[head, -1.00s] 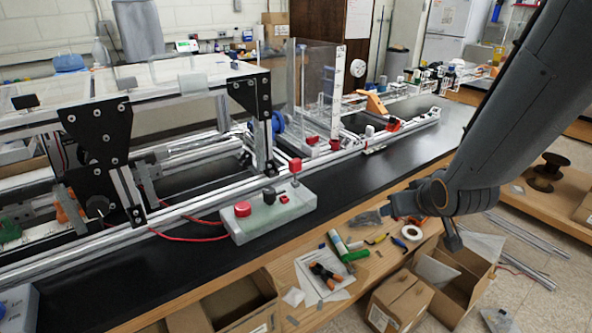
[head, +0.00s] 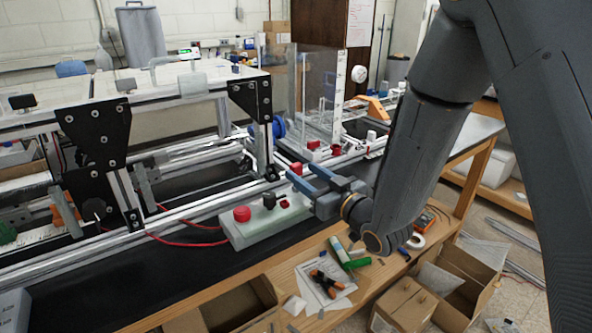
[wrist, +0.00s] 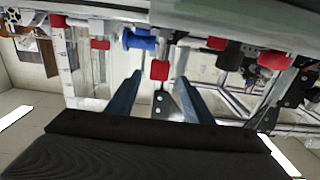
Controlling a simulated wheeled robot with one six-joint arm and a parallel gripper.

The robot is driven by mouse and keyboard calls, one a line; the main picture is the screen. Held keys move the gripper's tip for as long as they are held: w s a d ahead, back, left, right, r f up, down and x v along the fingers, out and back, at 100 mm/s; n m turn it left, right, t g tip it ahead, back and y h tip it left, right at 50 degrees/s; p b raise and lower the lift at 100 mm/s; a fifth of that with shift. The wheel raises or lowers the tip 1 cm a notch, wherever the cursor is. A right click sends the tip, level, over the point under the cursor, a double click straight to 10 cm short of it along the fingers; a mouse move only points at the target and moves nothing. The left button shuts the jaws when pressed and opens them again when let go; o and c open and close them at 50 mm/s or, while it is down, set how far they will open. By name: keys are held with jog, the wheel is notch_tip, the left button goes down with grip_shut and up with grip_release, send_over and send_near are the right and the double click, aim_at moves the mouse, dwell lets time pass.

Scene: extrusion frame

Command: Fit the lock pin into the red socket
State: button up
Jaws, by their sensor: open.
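The lock pin, with a red head (head: 296,168), stands upright at the far right end of the pale control box (head: 262,228). In the wrist view its red head (wrist: 160,70) and thin shaft show between the fingertip lines. My gripper (head: 301,174) is open and level with the pin's head, coming from the right. I cannot tell whether either finger touches it. A small red ring on the box, apparently the red socket (head: 284,204), lies just left of my gripper. The pin's lower shaft is hidden behind the fingers in the head view.
On the box are a red button (head: 242,214) and a black knob (head: 269,201). An aluminium rail frame with black plates (head: 98,140) runs close behind. The black bench top in front of the box is clear.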

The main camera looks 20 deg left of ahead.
aim_at(299, 169)
jog(key=shift+p+x, duration=0.85)
jog(key=shift+x, duration=1.45)
jog(key=shift+f, duration=0.1)
jog(key=c, duration=1.1)
jog(key=shift+c, duration=0.2)
